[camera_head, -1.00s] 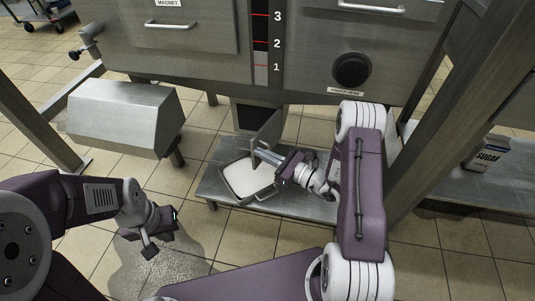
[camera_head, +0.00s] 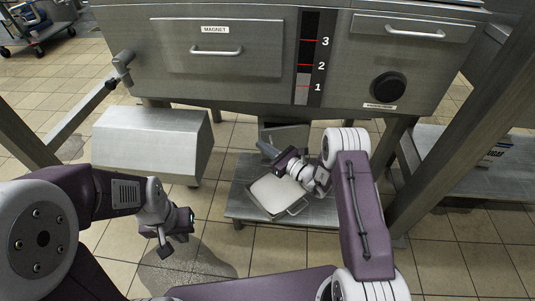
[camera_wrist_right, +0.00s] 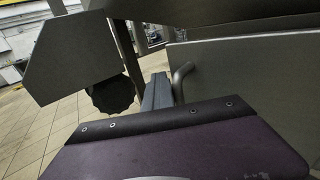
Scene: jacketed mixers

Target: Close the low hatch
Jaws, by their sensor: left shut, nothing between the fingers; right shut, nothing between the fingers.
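The low hatch (camera_head: 290,134) is a small grey metal flap at the foot of the chute under the mixer. It faces forward across the chute mouth, and little of the dark opening shows. I cannot tell whether a narrow gap remains. In the right wrist view a flat grey panel with a curved handle (camera_wrist_right: 182,80), apparently the hatch, stands close beside my fingers. My right gripper (camera_head: 264,149) is shut and empty, just in front of the hatch; its fingers (camera_wrist_right: 157,92) also show in the wrist view. Contact is unclear. My left gripper (camera_head: 177,240) is shut, low over the floor at left.
A tray of white powder (camera_head: 270,194) sits on a low metal shelf (camera_head: 240,205) below the chute. A grey housing (camera_head: 150,140) is at left. The mixer's front has a magnet drawer (camera_head: 215,62) and black knob (camera_head: 388,87). Frame legs stand on both sides.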

